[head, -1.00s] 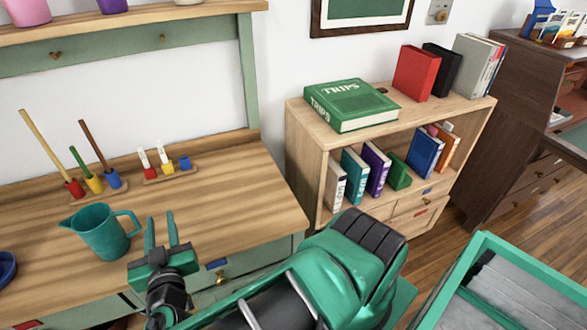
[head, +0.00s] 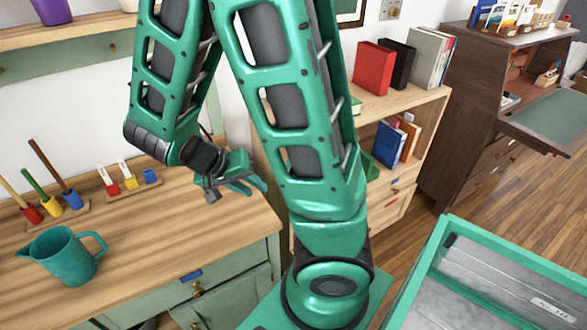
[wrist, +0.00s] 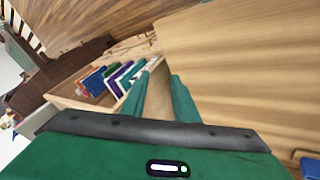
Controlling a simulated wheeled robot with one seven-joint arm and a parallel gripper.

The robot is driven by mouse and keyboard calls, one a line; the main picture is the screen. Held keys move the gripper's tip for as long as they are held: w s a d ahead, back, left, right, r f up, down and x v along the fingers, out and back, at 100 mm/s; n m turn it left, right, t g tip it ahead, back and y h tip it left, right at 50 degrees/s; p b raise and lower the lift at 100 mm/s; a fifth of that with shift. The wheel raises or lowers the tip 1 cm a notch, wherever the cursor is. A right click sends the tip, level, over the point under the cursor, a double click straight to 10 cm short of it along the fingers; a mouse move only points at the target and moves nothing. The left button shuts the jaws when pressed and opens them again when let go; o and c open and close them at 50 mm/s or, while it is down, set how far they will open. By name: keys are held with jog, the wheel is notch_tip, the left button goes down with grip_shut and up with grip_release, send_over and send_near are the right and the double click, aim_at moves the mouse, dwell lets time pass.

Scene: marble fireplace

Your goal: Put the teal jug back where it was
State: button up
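The teal jug (head: 64,257) stands upright on the wooden worktop (head: 150,245) at the left, its handle to the right and its spout to the left. My gripper (head: 254,187) is above the right part of the worktop, well to the right of the jug and apart from it. In the wrist view my gripper (wrist: 163,95) shows two teal fingers spread apart with nothing between them. The jug is not in the wrist view.
Peg stacks (head: 45,200) and small coloured blocks (head: 127,180) stand behind the jug. A bookshelf (head: 415,160) with books is right of the worktop, partly hidden by my arm. A green-rimmed tray (head: 500,250) is at lower right. The worktop between jug and gripper is clear.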

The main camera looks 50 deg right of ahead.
jog(key=s+d+r+n+t+y, duration=0.1)
jog(key=s+d+r+n+y, duration=0.1)
jog(key=s+r+y, duration=0.5)
jog(key=s+r+n, duration=0.1)
jog(key=s+r, duration=0.3)
jog(key=s, duration=0.1)
jog(key=shift+s+d, duration=0.3)
jog(key=shift+d, duration=0.1)
jog(key=shift+w+f, duration=0.25)
jog(key=shift+w, duration=0.35)
